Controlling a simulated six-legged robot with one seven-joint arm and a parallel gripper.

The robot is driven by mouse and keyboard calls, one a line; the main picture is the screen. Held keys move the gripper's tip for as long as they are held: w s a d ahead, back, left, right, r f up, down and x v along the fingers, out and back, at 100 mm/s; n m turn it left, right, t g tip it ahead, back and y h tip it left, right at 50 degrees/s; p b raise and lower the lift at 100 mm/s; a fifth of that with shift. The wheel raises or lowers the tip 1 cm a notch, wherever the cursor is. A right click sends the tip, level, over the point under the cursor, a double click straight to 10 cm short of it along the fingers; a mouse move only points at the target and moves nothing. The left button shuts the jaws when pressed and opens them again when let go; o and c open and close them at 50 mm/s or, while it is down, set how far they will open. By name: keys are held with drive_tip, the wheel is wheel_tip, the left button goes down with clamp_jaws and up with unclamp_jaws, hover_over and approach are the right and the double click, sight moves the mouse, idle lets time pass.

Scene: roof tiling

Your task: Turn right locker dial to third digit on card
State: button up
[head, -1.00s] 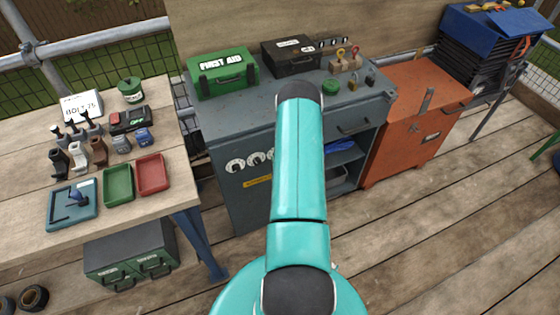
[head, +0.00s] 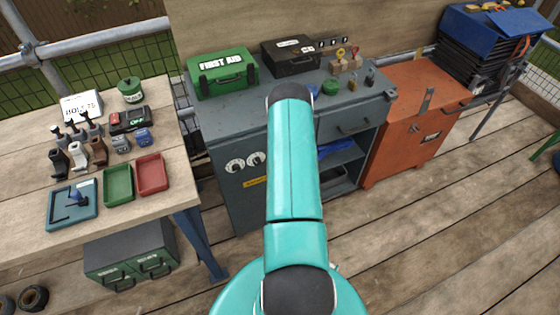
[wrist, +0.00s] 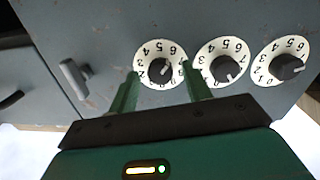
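Three white numbered dials with dark knobs sit in a row on the grey locker front in the wrist view, with their digits upside down. The leftmost dial there (wrist: 152,52) lies between the fingertips of my gripper (wrist: 161,84). My gripper's green fingers are spread apart, one on each side of this dial's knob. I cannot tell whether they touch it. The middle dial (wrist: 211,53) and the far dial (wrist: 274,57) stand to the right. In the head view, two dials (head: 234,166) show on the locker (head: 229,199); my arm hides the third. No legible number card shows.
A grey handle (wrist: 74,78) sticks out left of the dials in the wrist view. A first aid box (head: 222,72) and a black case (head: 292,56) stand on the locker. An orange cabinet (head: 408,135) is to the right, a wooden table (head: 35,225) to the left.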

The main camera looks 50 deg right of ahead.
drive_tip(key=v, duration=1.3)
drive_tip(key=shift+s+a, duration=0.25)
drive_tip(key=shift+s, duration=0.05)
drive_tip(key=shift+s, duration=0.1)
idle(0.4)
